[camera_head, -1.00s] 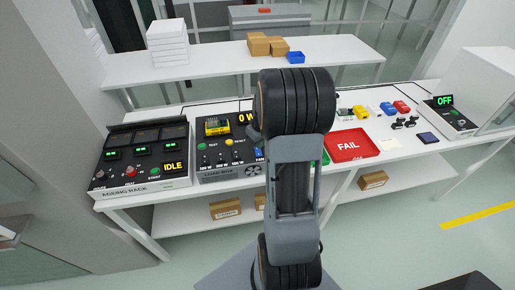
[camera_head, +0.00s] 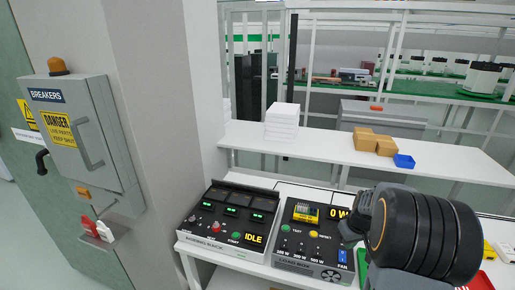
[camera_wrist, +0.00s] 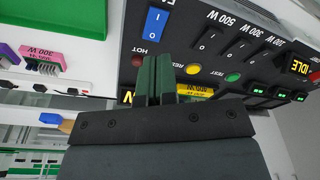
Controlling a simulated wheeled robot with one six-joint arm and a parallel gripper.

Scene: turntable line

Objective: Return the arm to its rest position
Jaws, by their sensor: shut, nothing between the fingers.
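My arm (camera_head: 425,235) shows at the lower right of the head view, in front of the bench, and hides part of the load box and the bench beyond it. My gripper (camera_wrist: 160,80) shows in the wrist view. Its two dark green fingers are together with nothing between them. They appear in front of the load box panel (camera_wrist: 215,20), near its red and yellow buttons. I cannot tell the exact gap between the fingertips and the panel.
The load box (camera_head: 312,240) and the aging rack (camera_head: 228,220), reading IDLE, stand on the white bench. A shelf (camera_head: 340,148) behind holds white boxes (camera_head: 282,122), cartons (camera_head: 375,142) and a blue bin (camera_head: 403,161). A breaker cabinet (camera_head: 85,140) is on the left wall.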

